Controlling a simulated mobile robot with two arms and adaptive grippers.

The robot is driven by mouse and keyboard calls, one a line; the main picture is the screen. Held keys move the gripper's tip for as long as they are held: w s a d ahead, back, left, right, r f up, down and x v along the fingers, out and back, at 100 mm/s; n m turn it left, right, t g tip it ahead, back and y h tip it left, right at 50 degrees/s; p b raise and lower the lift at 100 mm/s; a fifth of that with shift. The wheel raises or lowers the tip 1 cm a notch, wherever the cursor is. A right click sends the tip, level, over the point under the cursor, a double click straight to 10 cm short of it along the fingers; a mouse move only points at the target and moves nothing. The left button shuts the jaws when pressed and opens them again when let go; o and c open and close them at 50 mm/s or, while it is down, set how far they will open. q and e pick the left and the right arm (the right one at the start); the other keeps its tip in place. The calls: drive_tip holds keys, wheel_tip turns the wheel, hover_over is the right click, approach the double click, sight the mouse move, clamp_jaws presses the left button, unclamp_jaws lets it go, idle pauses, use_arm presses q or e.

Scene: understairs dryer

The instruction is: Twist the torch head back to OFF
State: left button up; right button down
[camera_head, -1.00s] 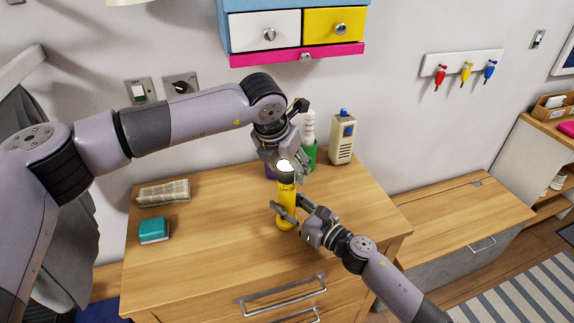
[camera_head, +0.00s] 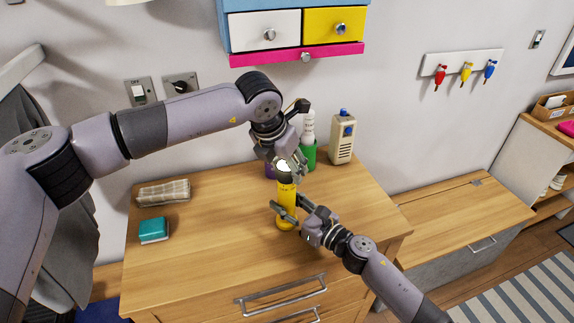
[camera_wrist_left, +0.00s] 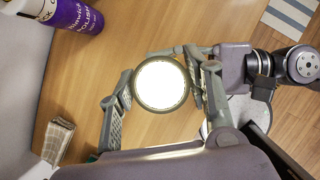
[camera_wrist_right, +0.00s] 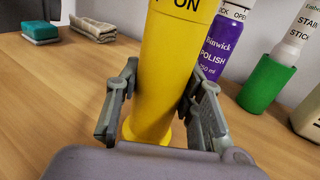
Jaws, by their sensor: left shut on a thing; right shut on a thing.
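The yellow torch (camera_head: 287,203) stands upright on the wooden chest top, its dark head up and its lens (camera_wrist_left: 161,85) glowing white. My left gripper (camera_head: 285,169) comes from above and is shut on the torch head, one finger on each side of the lens. My right gripper (camera_head: 288,209) is shut on the yellow body lower down; its fingers flank the body (camera_wrist_right: 165,75) in the right wrist view. The word ON shows on the upper body in that view. The head is out of frame there, so its mark is hidden.
Behind the torch stand a purple polish bottle (camera_wrist_right: 228,45), a green holder (camera_head: 309,155) with a white stick, and a beige device (camera_head: 342,140). A teal sponge (camera_head: 153,230) and a folded cloth (camera_head: 163,192) lie at left. The front right of the top is clear.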

use_arm(q)
drive_tip(key=m+g+h, duration=0.1)
drive_tip(key=m, duration=0.4)
drive_tip(key=m+g, duration=0.1)
drive_tip(key=m, duration=0.1)
drive_tip(key=m+g, duration=0.1)
drive_tip(key=m, duration=0.2)
drive_tip(key=shift+m+h, duration=0.3)
drive_tip(key=shift+h, duration=0.1)
drive_tip(key=shift+g, duration=0.3)
drive_tip(key=o, duration=1.1)
drive_tip(key=shift+o, duration=0.2)
drive_tip(key=v, duration=1.2)
